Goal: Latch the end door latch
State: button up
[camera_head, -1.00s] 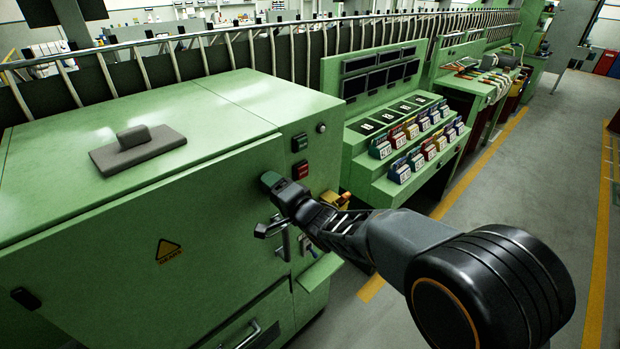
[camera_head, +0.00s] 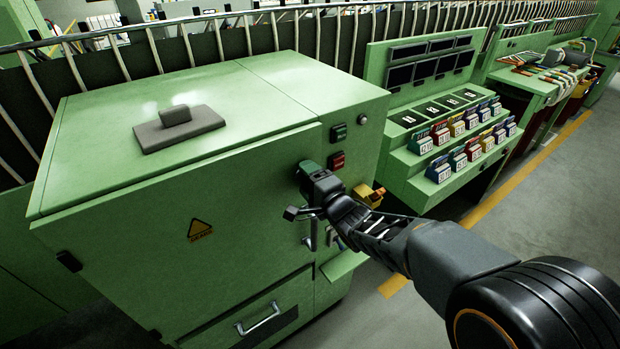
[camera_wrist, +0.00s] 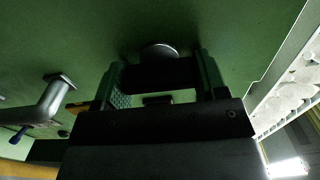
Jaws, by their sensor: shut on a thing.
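The end door (camera_head: 150,215) is the green front panel of the large green cabinet. It looks close to flush with the frame, though I cannot tell whether it is fully closed. My gripper (camera_head: 312,180) is at the door's upper right part, beside the red button. In the wrist view, its green-lined fingers (camera_wrist: 160,85) stand on either side of a dark bar, shut on what looks like the latch. A round grey boss (camera_wrist: 158,50) shows on the green surface just beyond the fingers. In the head view my gripper hides the latch.
A grey upright handle (camera_head: 311,235) is just below my gripper; a grey handle also shows in the wrist view (camera_wrist: 45,100). A red button (camera_head: 338,160) and yellow part (camera_head: 369,194) are close right. A card rack (camera_head: 470,140) stands further right. Floor (camera_head: 380,325) is clear in front.

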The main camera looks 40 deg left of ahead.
jog(key=shift+r, duration=0.15)
jog(key=o, duration=1.3)
jog(key=b+v, duration=0.3)
jog(key=v, duration=1)
jog(key=shift+d, duration=0.4)
